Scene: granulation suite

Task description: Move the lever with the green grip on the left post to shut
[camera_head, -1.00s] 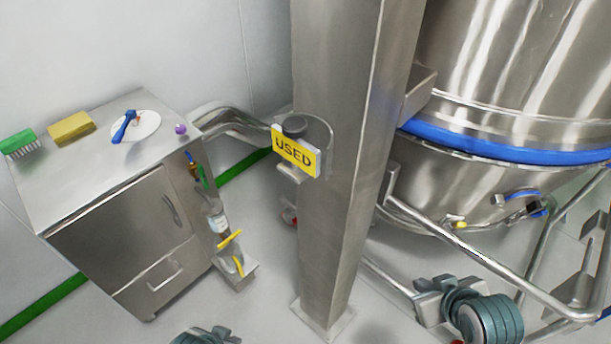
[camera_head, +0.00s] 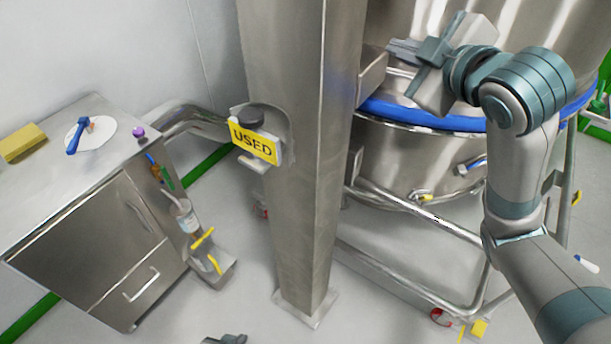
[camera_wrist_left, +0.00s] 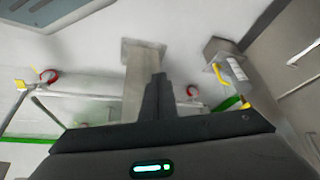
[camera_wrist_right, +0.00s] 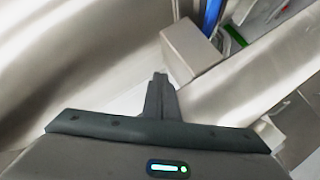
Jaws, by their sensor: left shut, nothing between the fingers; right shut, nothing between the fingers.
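One steel post (camera_head: 300,150) stands in the middle of the head view. I cannot make out a lever with a green grip on it. My right gripper (camera_head: 393,47) is raised to the right of the post, in front of the steel vessel. In the right wrist view its fingers (camera_wrist_right: 158,80) are shut and empty, near a grey block (camera_wrist_right: 190,50). My left gripper (camera_head: 225,340) barely shows at the bottom edge of the head view. In the left wrist view its fingers (camera_wrist_left: 158,82) are shut and empty above the floor, with a steel post behind them.
A yellow USED sign (camera_head: 254,143) hangs at the post's left side. A steel cabinet (camera_head: 100,250) with a sponge, a white disc and tools stands at left. A vessel (camera_head: 400,170) with a blue band (camera_head: 425,118) and tubular frame stands at right. Floor before the post is clear.

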